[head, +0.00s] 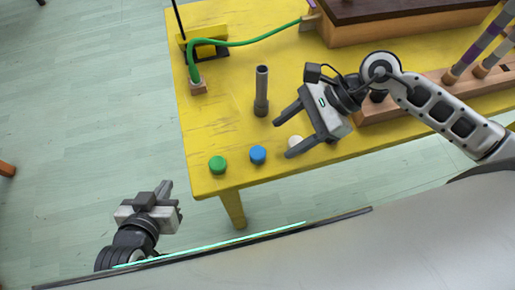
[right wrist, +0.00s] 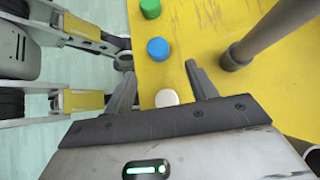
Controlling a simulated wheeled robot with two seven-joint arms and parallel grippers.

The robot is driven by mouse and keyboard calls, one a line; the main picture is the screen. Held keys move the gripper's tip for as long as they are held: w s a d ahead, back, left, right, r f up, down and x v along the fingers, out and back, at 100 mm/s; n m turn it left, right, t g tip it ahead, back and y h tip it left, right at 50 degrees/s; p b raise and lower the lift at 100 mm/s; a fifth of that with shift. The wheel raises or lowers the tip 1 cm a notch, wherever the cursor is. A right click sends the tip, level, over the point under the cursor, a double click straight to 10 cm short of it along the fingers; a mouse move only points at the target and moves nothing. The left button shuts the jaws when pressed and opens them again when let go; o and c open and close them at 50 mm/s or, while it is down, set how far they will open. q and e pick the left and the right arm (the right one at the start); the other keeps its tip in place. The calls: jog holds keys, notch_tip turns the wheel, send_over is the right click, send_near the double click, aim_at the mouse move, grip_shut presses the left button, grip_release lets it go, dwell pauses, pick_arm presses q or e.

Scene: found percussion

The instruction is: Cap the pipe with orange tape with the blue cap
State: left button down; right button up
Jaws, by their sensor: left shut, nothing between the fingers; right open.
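The blue cap (head: 258,154) lies on the yellow table near its front edge, between a green cap (head: 218,164) and a white cap (head: 295,142). It also shows in the right wrist view (right wrist: 158,49), just beyond my fingertips. My right gripper (head: 282,138) is open above the table, its fingers on either side of the white cap (right wrist: 167,98), with nothing gripped. My left gripper (head: 165,188) is shut and empty, off the table at lower left. Banded pipes (head: 470,52) stand at the right; I cannot make out orange tape on any pipe.
A plain grey pipe (head: 262,92) stands upright behind the caps, close to my right gripper. A green hose (head: 250,42) runs from a small block (head: 198,88) to a wooden box (head: 350,33). The table's (head: 222,130) front left is otherwise clear.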

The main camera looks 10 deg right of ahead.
aim_at(265, 150)
jog(key=shift+p+x, duration=0.6)
jog(key=shift+x, duration=2.45)
jog(key=shift+r, duration=0.15)
jog(key=c, duration=1.1)
